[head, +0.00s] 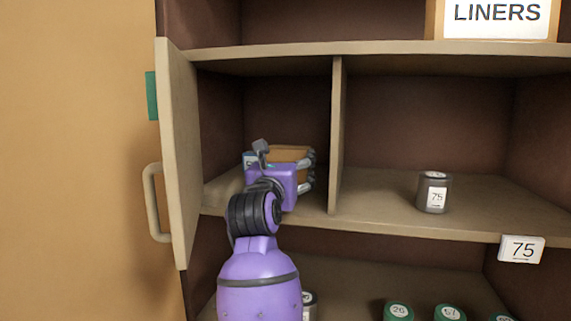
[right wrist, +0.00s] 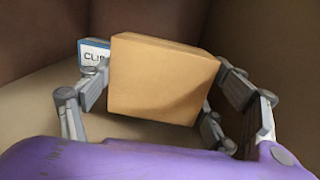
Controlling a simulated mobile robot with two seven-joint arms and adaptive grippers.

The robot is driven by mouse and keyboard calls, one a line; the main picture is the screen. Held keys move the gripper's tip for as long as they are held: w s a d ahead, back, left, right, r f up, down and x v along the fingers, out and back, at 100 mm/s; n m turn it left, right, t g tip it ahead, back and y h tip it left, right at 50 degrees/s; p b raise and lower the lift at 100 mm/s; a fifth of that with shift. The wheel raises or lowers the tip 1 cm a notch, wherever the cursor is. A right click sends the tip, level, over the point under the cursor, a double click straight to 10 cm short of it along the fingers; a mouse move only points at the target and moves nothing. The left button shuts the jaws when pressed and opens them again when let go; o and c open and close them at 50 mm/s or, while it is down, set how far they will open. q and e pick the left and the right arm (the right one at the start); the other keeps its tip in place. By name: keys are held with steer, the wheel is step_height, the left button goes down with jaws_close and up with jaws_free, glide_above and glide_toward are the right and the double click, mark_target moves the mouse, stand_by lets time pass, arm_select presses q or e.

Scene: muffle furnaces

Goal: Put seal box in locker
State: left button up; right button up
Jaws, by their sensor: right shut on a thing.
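The seal box, a plain tan-orange box (right wrist: 160,80), is between the fingers of my right gripper (right wrist: 165,105), which is shut on it. In the head view my purple right gripper (head: 300,172) reaches into the left compartment of the locker (head: 336,130), with part of the box (head: 289,154) showing behind it. The locker's beige door (head: 180,150) stands open to the left. I cannot tell whether the box touches the compartment floor. My left gripper is not in view.
A label or small box reading "CLIP" in part (right wrist: 94,54) is behind the box at the left. A grey jar marked 75 (head: 434,193) stands right of the divider. Green-lidded jars (head: 449,313) are below. A LINERS box (head: 497,18) is above.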

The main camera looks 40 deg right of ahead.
steer(key=shift+f, duration=0.3)
steer(key=o, duration=1.1)
steer(key=shift+o, duration=1)
steer(key=shift+f, duration=0.25)
steer(key=r+b+v, duration=0.1)
steer(key=v, duration=1.1)
steer(key=shift+r, duration=0.45)
steer(key=shift+f, duration=0.1)
